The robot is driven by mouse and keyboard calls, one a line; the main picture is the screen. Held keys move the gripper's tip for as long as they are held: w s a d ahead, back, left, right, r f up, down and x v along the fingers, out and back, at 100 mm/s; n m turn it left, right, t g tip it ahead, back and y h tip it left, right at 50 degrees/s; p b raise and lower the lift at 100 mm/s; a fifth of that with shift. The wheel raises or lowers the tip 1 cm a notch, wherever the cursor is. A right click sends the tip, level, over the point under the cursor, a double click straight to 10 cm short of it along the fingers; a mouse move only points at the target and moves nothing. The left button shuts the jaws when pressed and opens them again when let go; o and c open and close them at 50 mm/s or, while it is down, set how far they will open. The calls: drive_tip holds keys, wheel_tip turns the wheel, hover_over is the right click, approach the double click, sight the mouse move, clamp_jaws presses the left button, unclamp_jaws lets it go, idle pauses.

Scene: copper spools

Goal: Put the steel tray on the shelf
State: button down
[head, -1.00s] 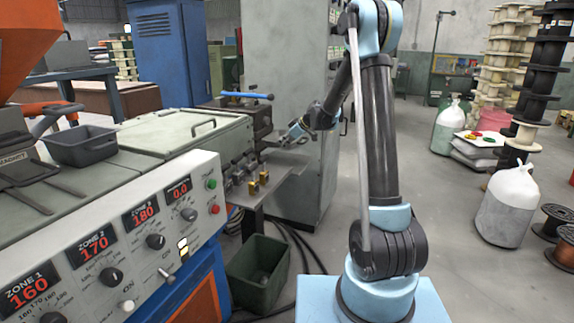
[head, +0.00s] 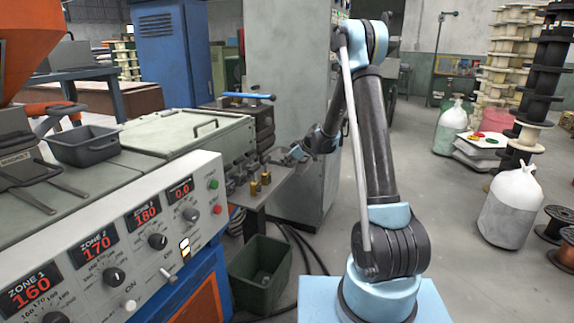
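My gripper (head: 291,156) is small in the head view, at the end of my arm, beside the machine's right end. It is low over or beside the right part of a flat grey metal shelf (head: 272,190). The fingers are too small to tell whether they are open or shut, or whether they touch anything. Small brass pieces (head: 261,184) stand on the shelf. A dark grey open tray (head: 85,148) sits on the machine top at the left, far from my gripper. I cannot tell whether it is the steel tray; no other tray shows clearly.
The control panel (head: 120,250) fills the lower left. A dark green bin (head: 260,275) stands on the floor below the shelf. A tall grey cabinet (head: 285,90) stands close behind my gripper.

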drive_tip(key=c, duration=2.3)
unclamp_jaws()
drive_tip(key=o, duration=0.5)
